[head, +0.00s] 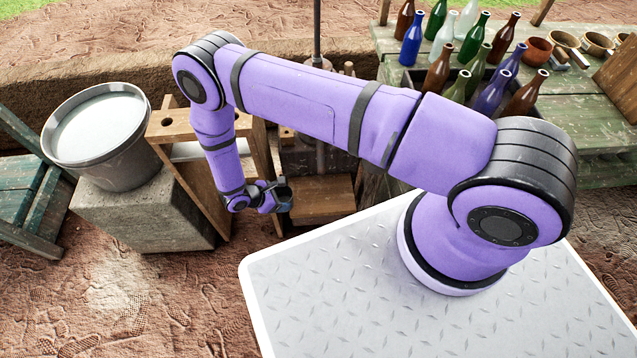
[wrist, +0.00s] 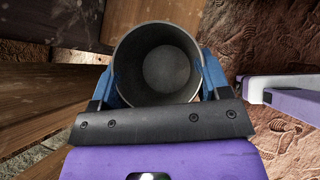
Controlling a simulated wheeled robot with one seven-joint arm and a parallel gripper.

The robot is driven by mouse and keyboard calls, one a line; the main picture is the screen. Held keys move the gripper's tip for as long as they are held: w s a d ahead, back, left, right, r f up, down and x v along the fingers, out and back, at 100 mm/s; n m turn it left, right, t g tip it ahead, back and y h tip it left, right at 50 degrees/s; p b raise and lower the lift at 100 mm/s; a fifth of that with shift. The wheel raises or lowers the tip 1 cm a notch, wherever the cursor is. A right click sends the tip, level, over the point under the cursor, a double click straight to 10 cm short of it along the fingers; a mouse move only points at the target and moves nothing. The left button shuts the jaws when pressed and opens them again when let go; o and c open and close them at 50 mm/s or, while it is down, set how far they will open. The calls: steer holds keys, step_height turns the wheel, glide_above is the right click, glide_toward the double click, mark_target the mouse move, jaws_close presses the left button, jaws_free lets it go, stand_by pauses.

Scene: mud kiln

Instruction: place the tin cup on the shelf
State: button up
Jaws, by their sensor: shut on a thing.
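My gripper (wrist: 160,82) is shut on the grey metal tin cup (wrist: 168,64), its blue fingers on opposite sides of the cup's wall. The wrist view looks into the cup's open mouth, and it appears empty. In the head view the gripper (head: 281,195) is low, in front of a wooden stand (head: 325,193), and the cup is small and hard to make out there. Wooden boards (wrist: 50,112) lie left of the cup in the wrist view. I cannot tell for certain which wooden piece is the shelf.
A grey bucket (head: 98,135) sits on a stone block (head: 140,212) at left. A wooden frame with holes (head: 190,125) stands beside it, close to my forearm. Several bottles (head: 475,45) and brown cups (head: 565,42) crowd a green bench (head: 590,108) at back right. Bare ground lies front left.

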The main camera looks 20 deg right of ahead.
steer(key=d, duration=0.4)
steer(key=w+d, duration=0.1)
steer(key=d, duration=0.9)
steer(key=shift+w+d, duration=0.1)
steer(key=shift+w, duration=0.2)
steer(key=f, duration=0.2)
steer(key=shift+d+f, duration=0.35)
steer(key=shift+d, duration=0.05)
steer(key=shift+f, duration=0.4)
steer(key=shift+f, duration=0.1)
steer(key=o, duration=1)
steer(key=shift+w+a+r, duration=0.1)
steer(key=shift+a+r, duration=0.2)
steer(key=shift+r, duration=0.05)
steer(key=v, duration=1.1)
